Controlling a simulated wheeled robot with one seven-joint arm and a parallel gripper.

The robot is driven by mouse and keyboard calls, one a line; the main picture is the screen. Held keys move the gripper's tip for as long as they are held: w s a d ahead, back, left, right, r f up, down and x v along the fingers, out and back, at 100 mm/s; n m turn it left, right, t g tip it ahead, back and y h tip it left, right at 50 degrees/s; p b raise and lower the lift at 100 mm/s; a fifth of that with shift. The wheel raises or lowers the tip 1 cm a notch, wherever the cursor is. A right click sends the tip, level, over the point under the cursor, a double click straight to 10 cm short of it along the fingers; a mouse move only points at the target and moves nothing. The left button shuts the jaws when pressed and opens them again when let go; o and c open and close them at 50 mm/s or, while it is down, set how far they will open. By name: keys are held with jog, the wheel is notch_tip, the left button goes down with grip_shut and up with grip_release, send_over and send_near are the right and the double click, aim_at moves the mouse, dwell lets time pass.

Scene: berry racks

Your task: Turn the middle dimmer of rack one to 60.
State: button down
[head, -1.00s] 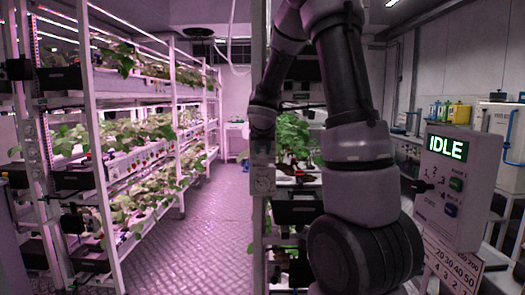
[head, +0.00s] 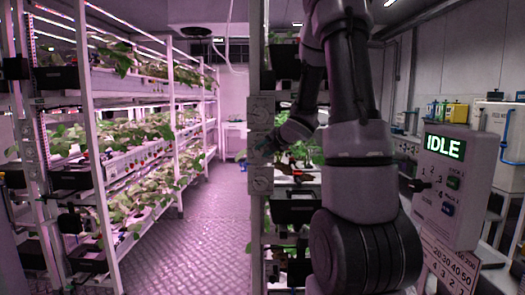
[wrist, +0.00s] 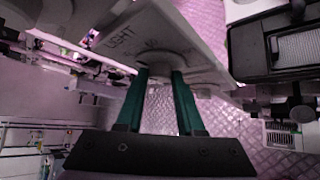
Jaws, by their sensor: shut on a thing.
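Pale dimmer plates are stacked on the post of the near right rack. In the head view the upper dimmer (head: 260,108) and the lower dimmer (head: 261,180) show. My gripper (head: 264,146) is between them, at the middle dimmer's height, and hides most of it. In the wrist view my gripper's green fingers (wrist: 160,70) are shut on the knob of the middle dimmer (wrist: 165,60). Its plate (wrist: 150,25) carries the letters "LIGHT" and scale marks. The setting cannot be read, and I see no label naming the rack.
A planted rack (head: 150,85) with several shelves stands at the left, with an open aisle floor (head: 205,220) beside it. A control box (head: 450,185) showing "IDLE" stands at the right. A black tray (wrist: 270,45) is close at the upper right of the wrist view.

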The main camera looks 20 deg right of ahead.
jog(key=shift+s+d+f+m+t+y, duration=0.1)
jog(key=shift+d+f+m+t+y, duration=0.1)
jog(key=shift+m+t+y, duration=0.3)
jog(key=shift+d+f+m+t+y, duration=0.1)
jog(key=shift+f+m+t+y, duration=0.05)
jog(key=shift+m+t+y, duration=0.35)
jog(key=shift+f+m+t+y, duration=0.25)
jog(key=shift+m+t+y, duration=0.55)
jog(key=shift+m+t, duration=0.25)
jog(key=shift+a+f+m+t+y, duration=0.15)
jog(key=shift+m+t+y, duration=0.1)
jog(key=shift+m+t, duration=0.7)
jog(key=shift+d+f+m+t+y, duration=0.15)
jog(key=shift+m+t+y, duration=0.1)
jog(key=shift+m+t, duration=0.6)
jog(key=shift+a+m, duration=0.15)
jog(key=shift+m, duration=0.1)
jog(key=c, duration=0.5)
grip_release()
jog(key=v, duration=1)
jog(key=shift+s, duration=0.35)
